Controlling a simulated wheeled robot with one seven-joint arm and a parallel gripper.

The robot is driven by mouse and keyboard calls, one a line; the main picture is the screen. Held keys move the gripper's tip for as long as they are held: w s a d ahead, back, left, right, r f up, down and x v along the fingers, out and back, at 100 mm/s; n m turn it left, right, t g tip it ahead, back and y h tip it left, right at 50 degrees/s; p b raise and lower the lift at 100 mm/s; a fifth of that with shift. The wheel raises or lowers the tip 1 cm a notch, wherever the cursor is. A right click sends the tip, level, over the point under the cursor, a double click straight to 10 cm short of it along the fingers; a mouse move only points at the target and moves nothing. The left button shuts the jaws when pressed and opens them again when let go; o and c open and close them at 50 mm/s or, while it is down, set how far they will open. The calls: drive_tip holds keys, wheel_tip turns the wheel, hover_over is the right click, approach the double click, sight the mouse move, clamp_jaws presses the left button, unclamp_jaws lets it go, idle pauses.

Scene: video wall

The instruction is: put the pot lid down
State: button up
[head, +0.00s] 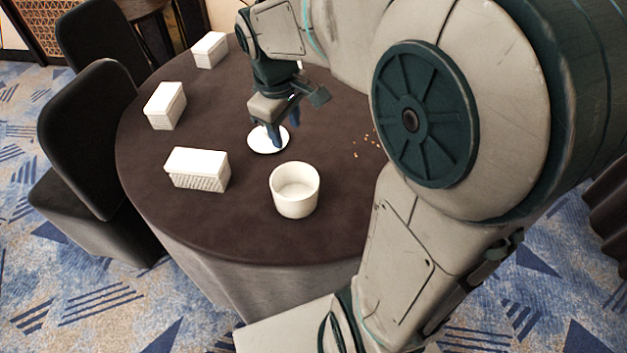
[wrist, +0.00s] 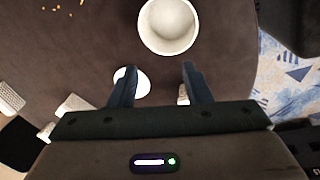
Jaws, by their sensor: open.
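The white pot lid (head: 262,146) is a flat round disc that appears to lie on the dark table, behind the pot. In the wrist view the lid (wrist: 143,84) is partly hidden by the left finger. My gripper (head: 285,129) is open just over the lid; whether a finger touches it I cannot tell. In the wrist view the fingers of my gripper (wrist: 157,70) stand apart with nothing held between them. The white pot (head: 295,205) stands upright and open on the table, nearer the front; it also shows at the top of the wrist view (wrist: 168,47).
The round table (head: 240,225) has a dark cloth. White boxes stand along its left side: front (head: 197,170), middle (head: 165,105) and back (head: 210,50). Small crumbs (head: 365,143) lie right of the lid. Dark chairs (head: 90,130) stand at the left.

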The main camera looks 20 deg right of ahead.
drive_tip(key=s+f+m+t+y, duration=0.1)
drive_tip(key=s+f+m, duration=0.1)
drive_tip(key=s+m, duration=0.5)
drive_tip(key=s, duration=0.6)
drive_tip(key=shift+d+f, duration=0.35)
drive_tip(key=shift+f, duration=0.05)
drive_tip(key=shift+w+r, duration=0.1)
drive_tip(key=p+v, duration=0.2)
drive_tip(key=w+p+v, duration=0.1)
drive_tip(key=p+v, duration=0.1)
drive_tip(key=shift+s+d+r, duration=0.1)
drive_tip(key=shift+d+r, duration=0.1)
drive_tip(key=shift+r, duration=0.25)
